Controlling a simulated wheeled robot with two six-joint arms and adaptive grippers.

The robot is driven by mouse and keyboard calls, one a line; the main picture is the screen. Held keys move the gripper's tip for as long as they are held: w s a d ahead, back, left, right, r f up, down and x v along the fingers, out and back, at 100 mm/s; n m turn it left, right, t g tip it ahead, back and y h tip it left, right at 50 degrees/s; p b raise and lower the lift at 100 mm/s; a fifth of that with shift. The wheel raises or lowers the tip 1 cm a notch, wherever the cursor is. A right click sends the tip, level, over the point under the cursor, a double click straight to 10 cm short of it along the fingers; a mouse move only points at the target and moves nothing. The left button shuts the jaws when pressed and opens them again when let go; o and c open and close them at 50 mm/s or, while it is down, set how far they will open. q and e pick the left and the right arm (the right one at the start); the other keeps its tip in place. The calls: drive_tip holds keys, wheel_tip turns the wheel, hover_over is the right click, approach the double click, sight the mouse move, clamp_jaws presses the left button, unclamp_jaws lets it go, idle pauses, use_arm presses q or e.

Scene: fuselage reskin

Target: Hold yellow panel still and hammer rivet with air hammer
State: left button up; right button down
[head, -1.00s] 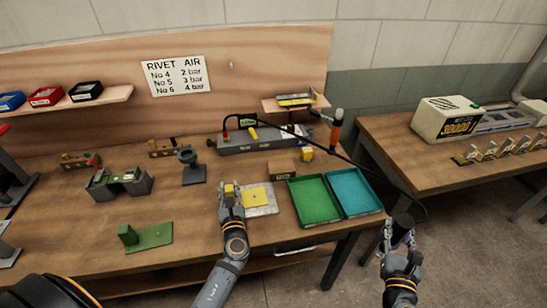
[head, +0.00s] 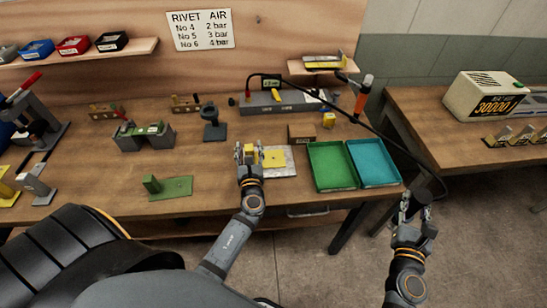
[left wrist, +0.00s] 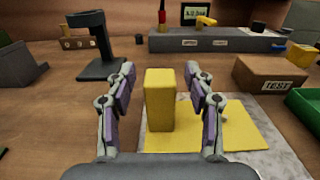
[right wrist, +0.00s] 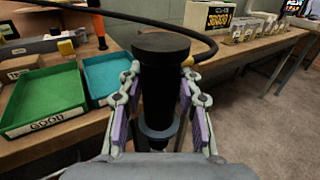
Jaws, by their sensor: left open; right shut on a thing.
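The yellow panel (head: 274,158) lies flat on a light plate on the bench; it also shows in the left wrist view (left wrist: 243,136). A yellow block (left wrist: 159,100) stands upright at the panel's left side. My left gripper (head: 249,152) is open, with its fingers on either side of the block and gaps to it in the left wrist view. My right gripper (head: 416,206) is shut on the black air hammer (right wrist: 161,80), off the bench's front right corner. A black hose runs to the hammer.
A green tray (head: 332,187) and a teal tray (head: 398,172) lie right of the panel. A cardboard box (head: 301,139) stands behind it. The hose (head: 395,147) arches over the trays. A green bracket (head: 176,188) lies left. Floor shows between the bench and right table.

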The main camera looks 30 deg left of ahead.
use_arm(q)
wheel_tip(320, 180, up, 10)
idle(0.6)
drive_tip(key=shift+f, duration=0.1)
